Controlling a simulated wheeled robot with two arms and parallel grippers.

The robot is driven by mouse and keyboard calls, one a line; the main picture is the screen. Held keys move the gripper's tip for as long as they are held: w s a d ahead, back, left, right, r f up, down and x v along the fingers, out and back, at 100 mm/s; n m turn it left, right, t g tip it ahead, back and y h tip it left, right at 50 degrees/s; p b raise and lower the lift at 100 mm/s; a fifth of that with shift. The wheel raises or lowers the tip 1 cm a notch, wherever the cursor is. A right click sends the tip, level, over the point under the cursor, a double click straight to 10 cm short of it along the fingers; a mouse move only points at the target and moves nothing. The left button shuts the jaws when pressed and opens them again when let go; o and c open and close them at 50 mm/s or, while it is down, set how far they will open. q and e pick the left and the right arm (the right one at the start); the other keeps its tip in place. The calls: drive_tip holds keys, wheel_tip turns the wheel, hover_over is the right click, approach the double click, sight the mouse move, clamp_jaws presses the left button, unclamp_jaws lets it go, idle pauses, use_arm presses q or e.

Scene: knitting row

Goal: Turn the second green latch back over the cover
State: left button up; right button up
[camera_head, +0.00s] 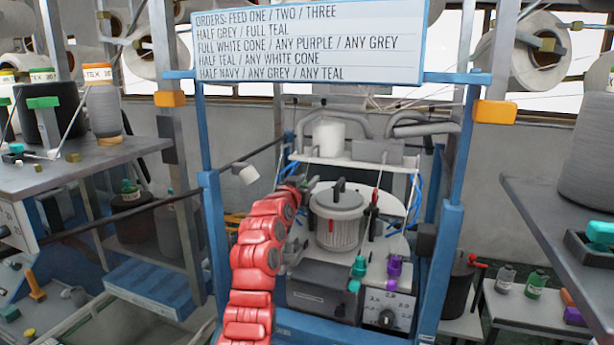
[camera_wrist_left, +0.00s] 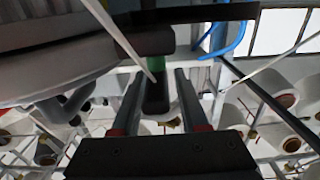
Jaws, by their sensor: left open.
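The grey round cover (camera_head: 338,203) with a black handle sits on a ribbed drum in the middle of the machine. My left arm reaches up from below, and its gripper (camera_head: 300,188) is at the left side of the cover, small and partly hidden. In the left wrist view my open gripper (camera_wrist_left: 157,74) has a finger on each side of a dark upright piece with a green band (camera_wrist_left: 156,63), which looks like a latch. I cannot tell whether the fingers touch it, or which latch it is. No green latch shows clearly in the head view. My right gripper is out of view.
A black-and-red handled part (camera_head: 374,210) stands right of the cover. Teal knobs (camera_head: 358,265) and purple knobs (camera_head: 394,266) are in front, above a dial (camera_head: 386,317). A shelf with a white cylinder (camera_head: 328,137) and grey hoses is behind. Blue frame posts (camera_head: 447,240) flank the machine.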

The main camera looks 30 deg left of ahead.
use_arm(q)
drive_tip(key=shift+w, duration=0.2)
clamp_jaws()
